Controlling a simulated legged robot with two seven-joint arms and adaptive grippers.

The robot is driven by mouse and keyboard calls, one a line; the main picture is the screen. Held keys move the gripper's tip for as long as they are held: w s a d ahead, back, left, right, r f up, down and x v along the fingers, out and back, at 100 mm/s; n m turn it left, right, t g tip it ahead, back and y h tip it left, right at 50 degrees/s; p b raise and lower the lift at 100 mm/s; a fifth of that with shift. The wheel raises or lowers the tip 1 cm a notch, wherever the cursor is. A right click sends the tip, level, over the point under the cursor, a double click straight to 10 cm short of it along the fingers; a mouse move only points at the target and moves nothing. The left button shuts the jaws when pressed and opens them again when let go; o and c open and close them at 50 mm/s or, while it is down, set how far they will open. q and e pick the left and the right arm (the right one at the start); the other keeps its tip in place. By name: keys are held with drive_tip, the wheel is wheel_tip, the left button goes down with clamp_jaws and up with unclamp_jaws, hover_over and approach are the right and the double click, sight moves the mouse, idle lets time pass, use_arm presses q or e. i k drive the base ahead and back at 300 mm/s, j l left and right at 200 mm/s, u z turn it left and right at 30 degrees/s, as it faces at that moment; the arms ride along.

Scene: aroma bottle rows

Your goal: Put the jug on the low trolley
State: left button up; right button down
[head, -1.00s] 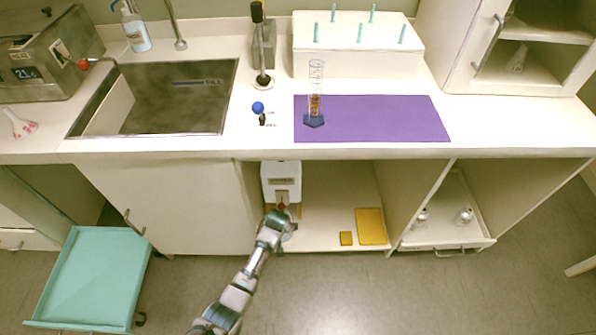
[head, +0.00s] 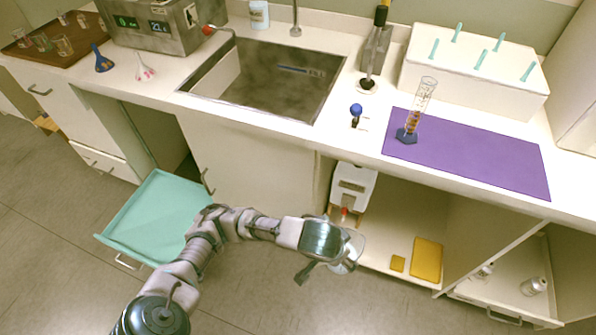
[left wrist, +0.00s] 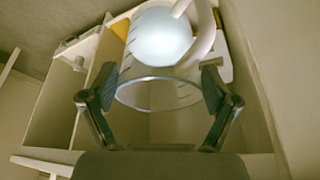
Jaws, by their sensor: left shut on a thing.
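The clear jug (head: 349,252) with a handle is in my left gripper (head: 325,262), just in front of the open lower cupboard. In the left wrist view the jug (left wrist: 160,94) sits between the two fingers of the left gripper (left wrist: 161,82), which are shut on its sides. Its base and contents are hard to make out. The low trolley (head: 165,215) has a teal tray top and stands at the left, in front of the cabinets. It is left of the jug, and its bare top is partly behind my arm. My right gripper is not in view.
A white dispenser (head: 353,188) with a red tap stands in the open cupboard behind the jug. A pulled-out drawer (head: 505,300) holds small bottles. Floor in front is clear.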

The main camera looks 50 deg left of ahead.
sight(151, 233)
drive_tip(key=u, duration=0.4)
drive_tip(key=j+u, duration=0.1)
drive_tip(key=u, duration=0.65)
drive_tip(key=j+u, duration=0.1)
drive_tip(key=u, duration=0.3)
drive_tip(key=i+j+u, duration=0.15)
drive_tip(key=i+j, duration=0.8)
